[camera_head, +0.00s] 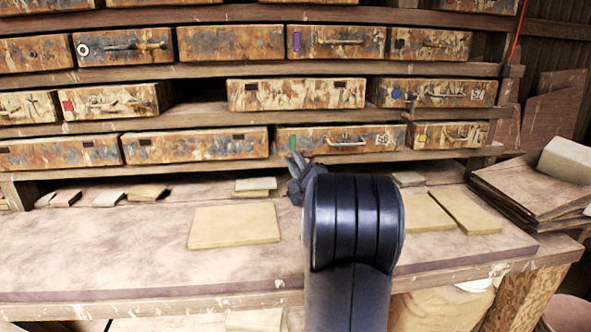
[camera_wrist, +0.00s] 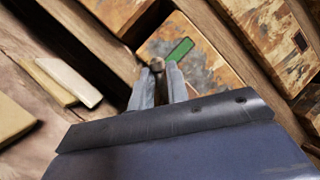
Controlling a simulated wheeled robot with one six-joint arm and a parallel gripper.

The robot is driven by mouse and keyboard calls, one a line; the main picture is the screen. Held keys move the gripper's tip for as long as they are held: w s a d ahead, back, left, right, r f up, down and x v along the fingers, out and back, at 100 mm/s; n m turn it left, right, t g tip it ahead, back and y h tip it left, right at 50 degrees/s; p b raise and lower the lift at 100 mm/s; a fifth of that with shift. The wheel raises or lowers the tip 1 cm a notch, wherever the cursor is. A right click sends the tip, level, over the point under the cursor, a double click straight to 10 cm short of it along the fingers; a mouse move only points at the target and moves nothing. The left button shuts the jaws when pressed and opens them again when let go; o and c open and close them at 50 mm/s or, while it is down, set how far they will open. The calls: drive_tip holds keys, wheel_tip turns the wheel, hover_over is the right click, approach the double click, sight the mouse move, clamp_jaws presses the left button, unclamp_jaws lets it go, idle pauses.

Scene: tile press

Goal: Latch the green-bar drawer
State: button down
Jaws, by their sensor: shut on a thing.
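The green-bar drawer (camera_head: 322,135) is in the lowest shelf row, with a rusty, mottled front. Its green bar (camera_head: 293,142) is at the left end, and a pale handle (camera_head: 347,143) sits right of its middle. In the wrist view its front (camera_wrist: 205,72) and green bar (camera_wrist: 180,50) lie just beyond my fingertips. My gripper (camera_head: 297,160) is at the drawer's lower left corner. In the wrist view its fingers (camera_wrist: 159,68) are shut on a small brown knob (camera_wrist: 157,62) near the front's lower edge. My fingers partly hide the knob, and its mounting is unclear.
A workbench (camera_head: 120,250) runs below the shelves, with tan tiles (camera_head: 235,225) lying on it. A neighbouring drawer (camera_head: 195,146) is left of the green-bar one, and another (camera_head: 447,135) is right. Stacked boards (camera_head: 525,185) stand at the right. The bench's front left is clear.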

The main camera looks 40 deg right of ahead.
drive_tip(key=c, duration=1.5)
unclamp_jaws()
drive_tip(key=s+a, duration=0.1)
drive_tip(key=s, duration=0.3)
drive_tip(key=s+a, duration=0.1)
drive_tip(key=s, duration=0.3)
drive_tip(key=s+a, duration=0.1)
drive_tip(key=s, duration=0.3)
drive_tip(key=shift+s+a+f, duration=0.2)
drive_tip(key=shift+s+f, duration=0.05)
drive_tip(key=shift+s, duration=0.15)
